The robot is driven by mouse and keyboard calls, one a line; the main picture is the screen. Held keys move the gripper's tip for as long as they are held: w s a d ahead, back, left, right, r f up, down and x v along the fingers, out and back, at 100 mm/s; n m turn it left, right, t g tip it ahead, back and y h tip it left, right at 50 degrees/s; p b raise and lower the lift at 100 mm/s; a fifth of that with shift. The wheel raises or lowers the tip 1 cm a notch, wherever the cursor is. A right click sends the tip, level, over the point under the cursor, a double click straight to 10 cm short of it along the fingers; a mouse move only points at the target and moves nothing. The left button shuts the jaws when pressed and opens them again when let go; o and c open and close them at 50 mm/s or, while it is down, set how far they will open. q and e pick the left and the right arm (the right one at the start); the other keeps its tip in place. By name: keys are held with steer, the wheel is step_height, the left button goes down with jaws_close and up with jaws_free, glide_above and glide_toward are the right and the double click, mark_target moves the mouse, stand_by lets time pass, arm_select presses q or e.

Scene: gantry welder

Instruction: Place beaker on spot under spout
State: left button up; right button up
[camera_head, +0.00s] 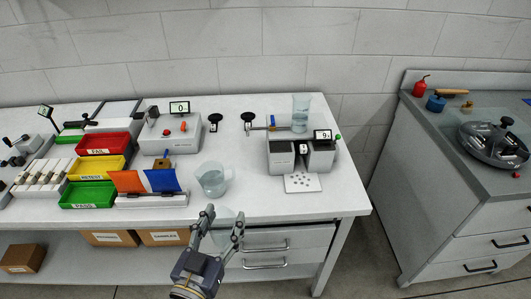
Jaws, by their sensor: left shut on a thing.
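My left gripper (224,214) is at the bottom middle, in front of the table's near edge, pointing up in the picture. It is shut on a clear, faint beaker (224,219) between its fingers; the beaker's outline is hard to make out. The grey-and-black machine (281,153) with a small display stands on the table to the upper right of the gripper. A white plate with dark dots (302,183) lies at its front, and no vessel stands on it. A clear vessel with bluish liquid (301,113) is on top at the back. I cannot make out the spout clearly. My right gripper is not in view.
A clear jug (212,179) stands on the table just beyond my gripper. Red, yellow and green trays (88,195) and orange and blue panels (147,182) are to the left. A dark-topped cabinet (455,190) is at right. Tabletop between jug and plate is clear.

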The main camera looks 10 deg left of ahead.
mark_target(228, 217)
arm_select(q)
steer(key=w+f, duration=0.1)
steer(key=w, duration=0.1)
steer(key=shift+w+d+f+h, duration=0.1)
steer(key=shift+w+f+h, duration=0.2)
steer(key=shift+f, duration=0.05)
steer(key=shift+s, duration=0.1)
steer(key=shift+w, duration=0.4)
steer(key=w, duration=0.9)
steer(key=w+f, duration=0.1)
steer(key=w, duration=0.3)
steer(key=shift+w+d+f, duration=0.1)
steer(key=shift+w+d, duration=0.15)
steer(key=shift+w, duration=0.75)
step_height(228, 217, down, 2)
steer(key=shift+w+f+b, duration=0.1)
steer(key=shift+f+b, duration=0.05)
steer(key=shift+b, duration=0.65)
steer(key=shift+f, duration=0.5)
